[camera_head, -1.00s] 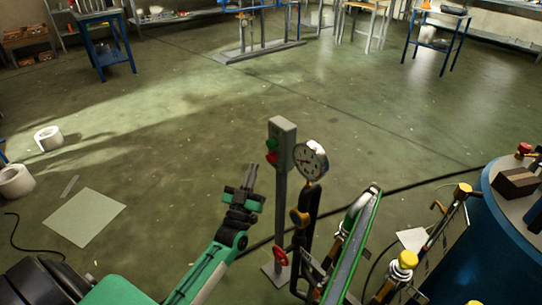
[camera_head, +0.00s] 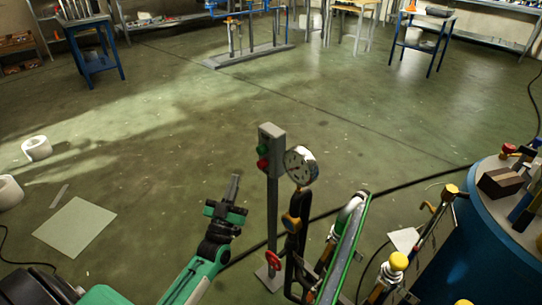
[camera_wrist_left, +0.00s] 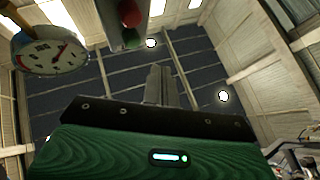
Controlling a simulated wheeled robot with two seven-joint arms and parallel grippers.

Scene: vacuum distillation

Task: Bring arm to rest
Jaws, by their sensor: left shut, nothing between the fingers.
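My left gripper (camera_head: 234,187) points up and away in the head view, just left of the grey post with the button box (camera_head: 271,150). Its fingers are shut with nothing between them. In the left wrist view the shut fingers (camera_wrist_left: 160,84) point toward the ceiling. The button box shows a green and a red button; part of it also shows at the top of the left wrist view (camera_wrist_left: 125,22). My right gripper is not in view.
A blue tank (camera_head: 490,250) stands at the right. Open floor lies beyond, with a flat sheet (camera_head: 75,226) and white rolls (camera_head: 36,148) at the left.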

